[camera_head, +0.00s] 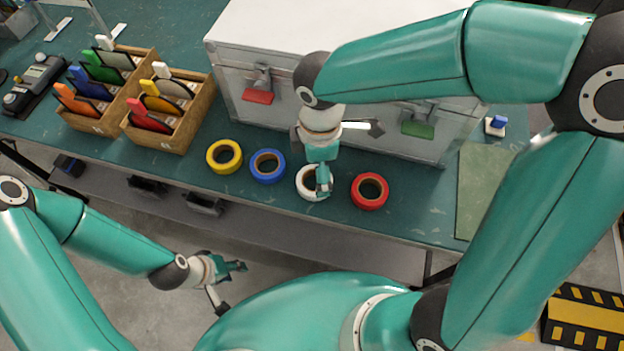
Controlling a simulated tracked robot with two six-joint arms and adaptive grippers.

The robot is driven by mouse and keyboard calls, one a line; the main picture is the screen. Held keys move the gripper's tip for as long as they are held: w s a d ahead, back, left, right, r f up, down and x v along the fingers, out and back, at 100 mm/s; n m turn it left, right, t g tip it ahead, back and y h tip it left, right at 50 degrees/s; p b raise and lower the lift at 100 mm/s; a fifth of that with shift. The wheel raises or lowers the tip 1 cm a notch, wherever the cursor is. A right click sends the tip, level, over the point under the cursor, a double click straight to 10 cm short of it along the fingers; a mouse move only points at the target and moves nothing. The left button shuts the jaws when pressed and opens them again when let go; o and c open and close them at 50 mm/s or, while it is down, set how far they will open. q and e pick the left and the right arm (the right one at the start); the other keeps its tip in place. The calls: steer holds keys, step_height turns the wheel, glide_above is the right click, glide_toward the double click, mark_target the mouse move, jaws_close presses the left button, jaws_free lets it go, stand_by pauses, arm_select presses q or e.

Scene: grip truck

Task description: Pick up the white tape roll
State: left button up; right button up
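The white tape roll (303,183) lies flat on the green bench top, between the blue and the red roll. My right gripper (323,187) points down over the right part of the white roll and hides some of its ring and hole. I cannot tell whether its fingers are around the ring or only above it, or whether they are open or shut. My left gripper (241,266) hangs low in front of the bench, away from the rolls. No object shows in it, and its finger gap is too small in view to judge.
A yellow roll (224,157), a blue roll (268,166) and a red roll (369,191) lie in the same row. A large silver case (235,72) stands close behind. Wooden boxes (172,135) with coloured-handled tools stand left. The bench's front edge is near the rolls.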

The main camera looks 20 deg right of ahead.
mark_target(307, 171)
steer(key=f, duration=0.5)
steer(key=shift+w, duration=0.25)
steer(key=shift+a, duration=0.1)
steer(key=c, duration=1.2)
